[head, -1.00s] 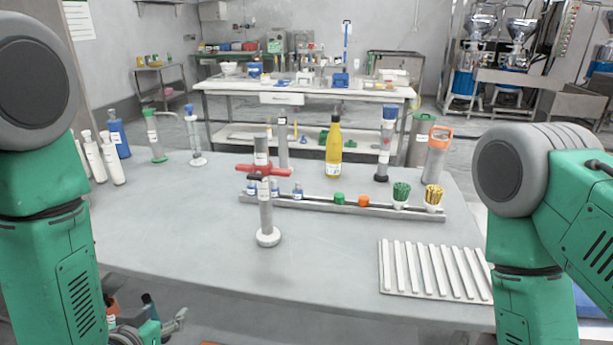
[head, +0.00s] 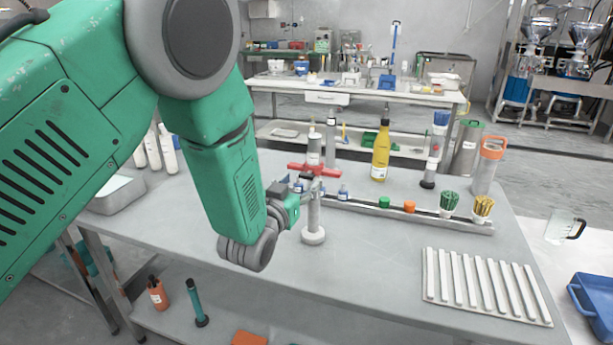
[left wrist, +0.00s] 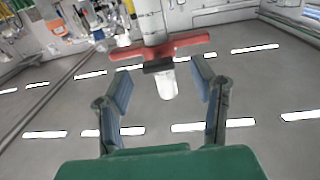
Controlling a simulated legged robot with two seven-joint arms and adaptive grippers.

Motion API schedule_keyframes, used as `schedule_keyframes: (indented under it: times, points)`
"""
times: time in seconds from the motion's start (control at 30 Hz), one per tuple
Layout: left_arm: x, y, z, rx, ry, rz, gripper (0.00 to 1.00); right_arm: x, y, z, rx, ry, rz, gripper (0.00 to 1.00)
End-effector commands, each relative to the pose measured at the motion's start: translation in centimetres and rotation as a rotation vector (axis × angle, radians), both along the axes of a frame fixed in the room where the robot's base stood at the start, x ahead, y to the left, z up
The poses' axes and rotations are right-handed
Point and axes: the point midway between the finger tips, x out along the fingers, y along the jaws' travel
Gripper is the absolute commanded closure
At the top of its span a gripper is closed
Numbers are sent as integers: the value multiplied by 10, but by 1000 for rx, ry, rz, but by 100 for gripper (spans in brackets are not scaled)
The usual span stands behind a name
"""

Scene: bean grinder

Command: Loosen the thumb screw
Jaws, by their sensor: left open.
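The grinder (head: 313,215) is a slim grey upright column with a round base and a red cross handle (head: 318,170), standing on the grey table. My left gripper (head: 303,189) is beside the column, just below the handle, and partly covers it. I cannot make out the thumb screw for certain. My right gripper is out of view.
A rack rail (head: 410,211) with small bottles, caps and cups runs behind the grinder. A yellow bottle (head: 381,155) stands further back. A ribbed white tray (head: 485,288) lies at the right front. The tabletop in front of the grinder is clear.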

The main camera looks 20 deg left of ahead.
Motion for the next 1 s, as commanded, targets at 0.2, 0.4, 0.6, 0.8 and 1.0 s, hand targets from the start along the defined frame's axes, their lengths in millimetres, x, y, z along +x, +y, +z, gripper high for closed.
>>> schedule_keyframes:
  times: [0.2,0.4,0.6,0.8,1.0]
  points:
    - [28,-3,0,1,0,0,48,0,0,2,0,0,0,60]
    - [35,-4,0,1,1,0,48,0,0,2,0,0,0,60]
    - [35,-3,0,1,1,0,48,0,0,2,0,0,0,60]
    - [35,-3,0,1,1,0,100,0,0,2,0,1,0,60]
    - [35,-3,-1,-8,3,1,100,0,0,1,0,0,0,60]
